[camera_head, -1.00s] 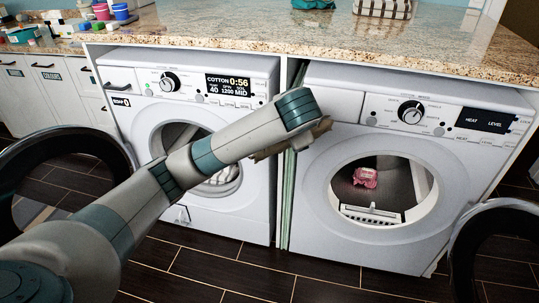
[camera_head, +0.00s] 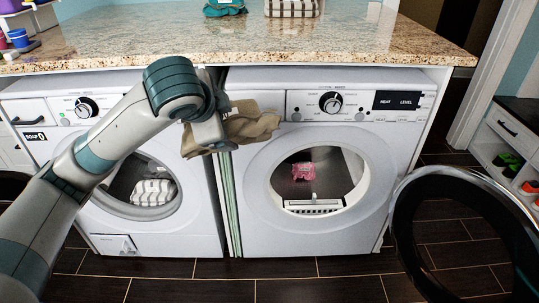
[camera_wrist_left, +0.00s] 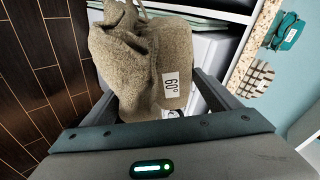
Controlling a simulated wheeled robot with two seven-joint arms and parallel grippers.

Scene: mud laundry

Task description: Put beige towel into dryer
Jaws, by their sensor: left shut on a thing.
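My left gripper (camera_head: 215,134) is shut on the beige towel (camera_head: 250,124) and holds it in front of the gap between the two machines, at control panel height. The dryer (camera_head: 262,190) is the right-hand machine, with a HEAT LEVEL display. Its round door (camera_head: 405,225) stands open to the right. A pink cloth (camera_head: 303,171) lies inside its drum. My right gripper is not in view.
The washing machine (camera_head: 205,215) on the left is open, with a striped cloth (camera_head: 153,192) inside. A granite counter (camera_head: 300,45) overhangs both machines. A shelf with shoes (camera_head: 508,160) stands at the far right. The dark floor in front is clear.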

